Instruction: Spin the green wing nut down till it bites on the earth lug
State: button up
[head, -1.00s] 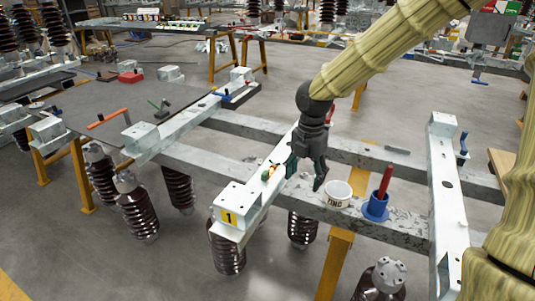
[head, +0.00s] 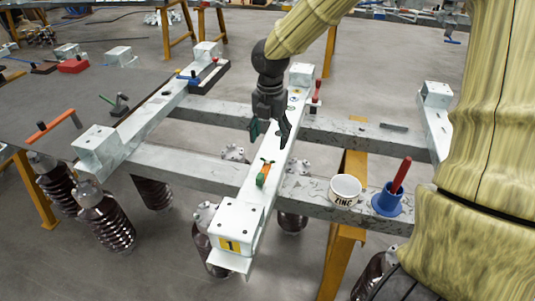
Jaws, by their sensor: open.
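The green wing nut (head: 261,180) is a small green piece on top of the pale beam that carries the yellow "1" label. An orange-brown piece that looks like the earth lug (head: 266,170) sits right by it; at this size I cannot tell how the two touch. My gripper (head: 269,137) points down over the same beam, a little beyond the nut in the head view. Its dark fingers are apart with nothing seen between them. It appears clear of the nut.
A white cup marked ZINC (head: 345,190) and a blue holder (head: 387,200) with a red-handled tool (head: 401,175) stand on the cross beam to the right. A red-handled clamp-like piece (head: 316,96) is farther along the labelled beam. Gaps between beams are open to the floor.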

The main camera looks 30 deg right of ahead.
aim_at(268, 161)
jog(key=f, duration=0.4)
jog(key=w+f, duration=0.1)
jog(key=f, duration=0.1)
jog(key=shift+f+b, duration=0.25)
jog(key=shift+b, duration=0.05)
jog(key=shift+s+f, duration=0.15)
jog(key=shift+f, duration=0.9)
grip_shut()
